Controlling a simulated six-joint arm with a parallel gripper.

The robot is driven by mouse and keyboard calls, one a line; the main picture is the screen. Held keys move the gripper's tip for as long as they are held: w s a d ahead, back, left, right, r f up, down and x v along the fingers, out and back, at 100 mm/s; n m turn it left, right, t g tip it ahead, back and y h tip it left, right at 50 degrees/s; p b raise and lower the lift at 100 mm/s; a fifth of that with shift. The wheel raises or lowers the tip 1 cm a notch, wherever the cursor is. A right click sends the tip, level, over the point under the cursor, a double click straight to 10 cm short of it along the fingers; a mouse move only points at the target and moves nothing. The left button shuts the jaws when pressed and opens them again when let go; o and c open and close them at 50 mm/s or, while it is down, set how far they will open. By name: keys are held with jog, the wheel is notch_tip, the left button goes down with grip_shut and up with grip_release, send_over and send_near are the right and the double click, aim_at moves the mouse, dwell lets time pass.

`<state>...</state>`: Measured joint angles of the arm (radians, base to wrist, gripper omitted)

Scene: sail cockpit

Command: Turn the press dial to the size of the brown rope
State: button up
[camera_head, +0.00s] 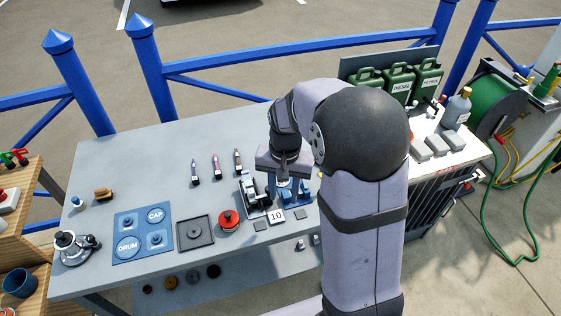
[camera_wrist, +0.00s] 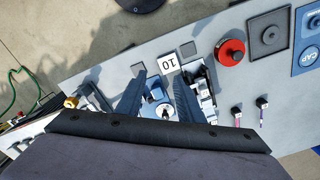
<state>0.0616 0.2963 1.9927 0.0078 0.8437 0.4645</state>
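My gripper (camera_head: 286,180) points down over the blue press (camera_head: 300,193) at the table's middle; my arm hides part of it. In the wrist view my gripper's dark blue fingers (camera_wrist: 158,82) are apart. A round white-and-blue part (camera_wrist: 160,109), apparently the press dial, shows between them; contact cannot be told and its marks are too small to read. A card reading 10 (camera_head: 277,216) lies in front, also in the wrist view (camera_wrist: 168,62). Three slim dark pieces with coloured ends lie behind; the right one (camera_head: 238,160) looks brownish, but I cannot tell if it is the brown rope.
A grey metal device (camera_head: 252,192) stands close to the press's left. Left of it are a red round piece (camera_head: 229,221), a square black tray (camera_head: 195,232) and a blue DRUM/CAP board (camera_head: 128,246). Green fuel cans (camera_head: 398,82) stand behind right. The table's back left is clear.

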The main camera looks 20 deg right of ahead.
jog(key=w+d+m+p, duration=0.1)
jog(key=w+m, duration=0.1)
jog(key=w, duration=0.2)
jog(key=w+d+m+p, duration=0.1)
jog(key=w+m, duration=0.1)
jog(key=w, duration=0.2)
jog(key=w+d+m+p, duration=0.1)
jog(key=w+d+m, duration=0.1)
jog(key=w, duration=0.3)
jog(key=shift+m, duration=0.3)
jog(key=shift+w+f+p, duration=0.15)
jog(key=shift+f+p, duration=1.5)
jog(key=shift+f, duration=2.05)
jog(key=shift+c, duration=0.3)
grip_shut()
